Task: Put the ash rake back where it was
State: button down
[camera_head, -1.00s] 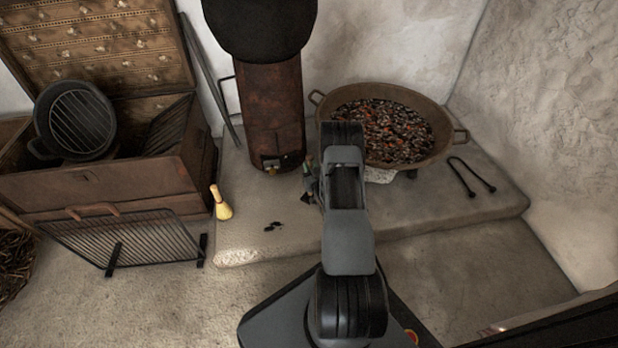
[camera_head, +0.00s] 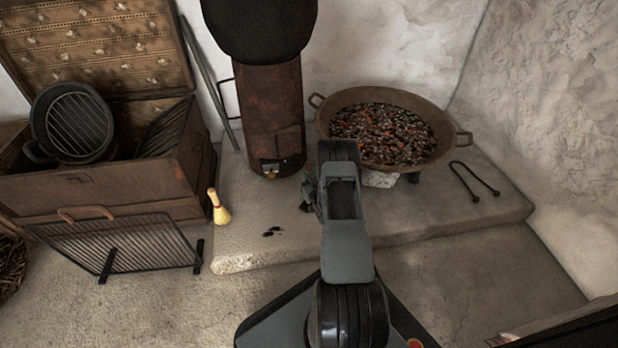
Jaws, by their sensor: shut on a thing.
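My gripper (camera_head: 308,188) is low over the hearth slab, just right of the stove's foot. My own arm hides most of it. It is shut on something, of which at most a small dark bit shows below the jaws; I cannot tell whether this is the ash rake. A long thin grey tool (camera_head: 208,80) leans on the back wall between the chest and the stove. I cannot tell whether it is a rake. The rusty stove (camera_head: 268,110) stands upright on the hearth slab (camera_head: 440,215). Small black bits (camera_head: 272,231) lie on the slab in front of it.
A wide pan of embers (camera_head: 449,145) stands right of my arm, with black tongs (camera_head: 475,182) beside it. At left are an open chest (camera_head: 110,187), a pot (camera_head: 38,120), a leaning grate (camera_head: 125,243) and a small brush (camera_head: 220,210).

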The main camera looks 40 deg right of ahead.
jog(key=c, duration=1)
grip_release()
jog(key=shift+f, duration=0.1)
jog(key=shift+c, duration=0.2)
